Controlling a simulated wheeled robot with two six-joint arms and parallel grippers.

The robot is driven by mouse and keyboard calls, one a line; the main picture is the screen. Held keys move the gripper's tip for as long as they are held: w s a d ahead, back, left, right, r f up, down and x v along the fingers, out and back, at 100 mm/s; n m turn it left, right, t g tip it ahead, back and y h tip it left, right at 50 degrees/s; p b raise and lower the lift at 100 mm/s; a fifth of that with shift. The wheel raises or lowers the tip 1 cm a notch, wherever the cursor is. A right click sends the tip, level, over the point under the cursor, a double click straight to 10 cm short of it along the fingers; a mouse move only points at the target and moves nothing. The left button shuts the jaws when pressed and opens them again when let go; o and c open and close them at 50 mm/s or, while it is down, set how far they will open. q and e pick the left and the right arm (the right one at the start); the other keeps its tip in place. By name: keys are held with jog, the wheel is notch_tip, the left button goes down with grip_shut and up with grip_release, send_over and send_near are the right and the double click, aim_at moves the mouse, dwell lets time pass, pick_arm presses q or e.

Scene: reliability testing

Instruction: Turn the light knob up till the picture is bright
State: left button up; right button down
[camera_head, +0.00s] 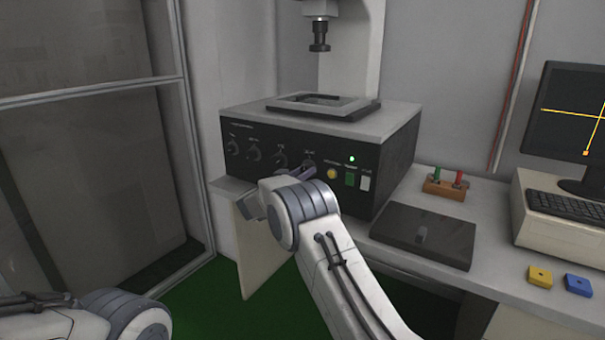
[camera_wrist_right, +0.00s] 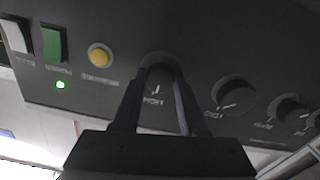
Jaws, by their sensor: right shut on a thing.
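The black instrument box (camera_head: 390,160) has a row of several dark knobs on its front. In the right wrist view, my right gripper (camera_wrist_right: 158,84) has one finger on each side of the dark knob (camera_wrist_right: 157,72) beside the yellow button, and is shut on it. The label by this knob is too blurred to read surely. In the head view, my right wrist and gripper (camera_head: 302,175) partly cover that knob. The monitor (camera_head: 567,118) at the right shows a dark picture with yellow crossing lines and an orange spot. My left gripper is out of view; only its arm shows, bottom left.
Right of the held knob in the head view are the yellow button (camera_head: 331,174), a green switch (camera_head: 350,179), a lit green lamp (camera_head: 352,158) and a white switch (camera_head: 364,183). A dark flat case (camera_head: 425,235) lies on the table. A keyboard (camera_head: 566,206) stands farther right.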

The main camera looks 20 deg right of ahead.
jog(key=shift+f+m+b, duration=0.15)
jog(key=shift+m+b, duration=8)
jog(key=shift+m, duration=6.35)
jog(key=shift+c, duration=2.2)
grip_release()
